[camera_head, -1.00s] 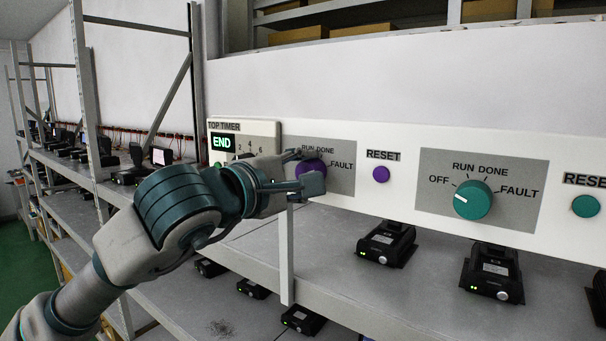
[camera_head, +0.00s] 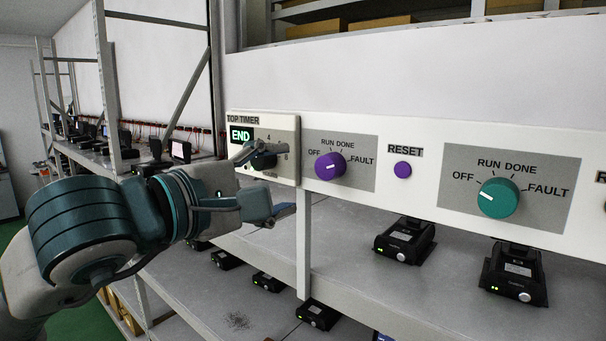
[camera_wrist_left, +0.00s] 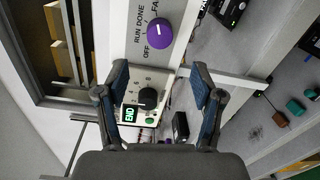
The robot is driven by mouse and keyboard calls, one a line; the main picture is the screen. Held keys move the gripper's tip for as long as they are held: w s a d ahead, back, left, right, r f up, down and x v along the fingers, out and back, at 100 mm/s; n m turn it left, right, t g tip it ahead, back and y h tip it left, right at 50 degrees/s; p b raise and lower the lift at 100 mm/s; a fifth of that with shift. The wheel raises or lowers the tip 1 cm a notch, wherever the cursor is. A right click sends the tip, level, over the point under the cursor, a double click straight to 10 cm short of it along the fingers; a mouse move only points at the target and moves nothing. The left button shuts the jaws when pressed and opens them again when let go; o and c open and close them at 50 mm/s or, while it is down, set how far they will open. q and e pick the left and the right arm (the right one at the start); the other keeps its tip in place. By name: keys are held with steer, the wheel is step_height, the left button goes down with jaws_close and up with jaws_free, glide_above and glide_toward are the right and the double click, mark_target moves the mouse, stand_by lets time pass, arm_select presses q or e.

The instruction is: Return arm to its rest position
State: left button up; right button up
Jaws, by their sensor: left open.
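My left arm comes in from the left in the head view. Its gripper (camera_head: 262,180) is open and empty, in front of the left end of the white control panel (camera_head: 400,133). The purple knob (camera_head: 330,166) is clear of the fingers, to their right. In the left wrist view the open fingers (camera_wrist_left: 160,90) frame the timer box with its black dial (camera_wrist_left: 148,97) and lit END display (camera_wrist_left: 129,114). The purple knob (camera_wrist_left: 160,33) lies beyond the fingertips there. My right gripper is not in view.
A teal knob (camera_head: 498,198) and a purple reset button (camera_head: 402,169) sit further right on the panel. Black devices (camera_head: 405,240) stand on the grey shelf below. A metal rack post (camera_head: 303,240) stands under the panel. Green floor shows at the lower left.

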arm_select(q)
steer(key=shift+s+a, duration=0.4)
steer(key=shift+s, duration=0.05)
steer(key=shift+d, duration=0.1)
